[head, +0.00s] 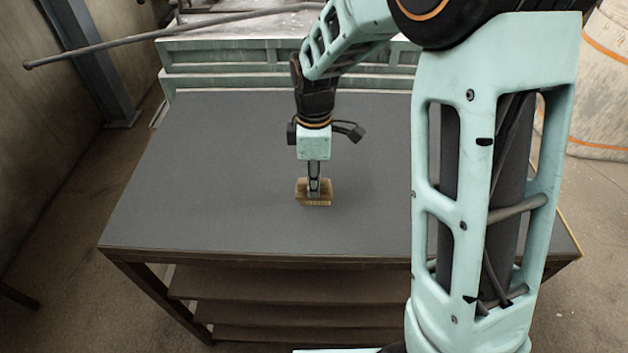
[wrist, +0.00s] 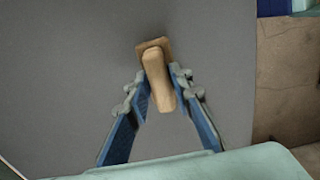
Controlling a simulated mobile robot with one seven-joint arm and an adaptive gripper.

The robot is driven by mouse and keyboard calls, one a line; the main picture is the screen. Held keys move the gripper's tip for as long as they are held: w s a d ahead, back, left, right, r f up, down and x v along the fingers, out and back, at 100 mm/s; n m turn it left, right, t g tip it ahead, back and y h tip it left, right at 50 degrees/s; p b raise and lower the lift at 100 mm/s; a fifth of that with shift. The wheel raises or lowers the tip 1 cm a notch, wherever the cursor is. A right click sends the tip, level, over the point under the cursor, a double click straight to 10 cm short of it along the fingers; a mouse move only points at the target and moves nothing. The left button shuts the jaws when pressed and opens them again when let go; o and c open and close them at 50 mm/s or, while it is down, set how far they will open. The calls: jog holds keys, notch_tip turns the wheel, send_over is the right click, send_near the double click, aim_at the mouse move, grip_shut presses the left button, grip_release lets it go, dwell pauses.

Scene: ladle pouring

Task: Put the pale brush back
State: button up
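The pale brush (head: 314,199) is a small tan wooden block with a lighter handle, near the middle of the grey tabletop. In the wrist view the brush (wrist: 158,82) shows its pale handle running between the fingers, with its wider brown head beyond. My gripper (head: 314,182) points straight down over it. In the wrist view my gripper (wrist: 160,76) has a blue-grey finger against each side of the handle, closed on it. The brush is at or just above the tabletop; I cannot tell whether it touches. The brush's underside is hidden.
The grey table (head: 205,170) is bare around the brush, with shelves below its front edge. A pale green bench or crate (head: 220,60) stands behind it, with a long rod (head: 110,42) reaching left. My arm hides the table's right part.

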jog(key=shift+o, duration=0.9)
jog(key=shift+r, duration=0.55)
notch_tip(320, 180, up, 11)
jog(key=shift+r, duration=0.15)
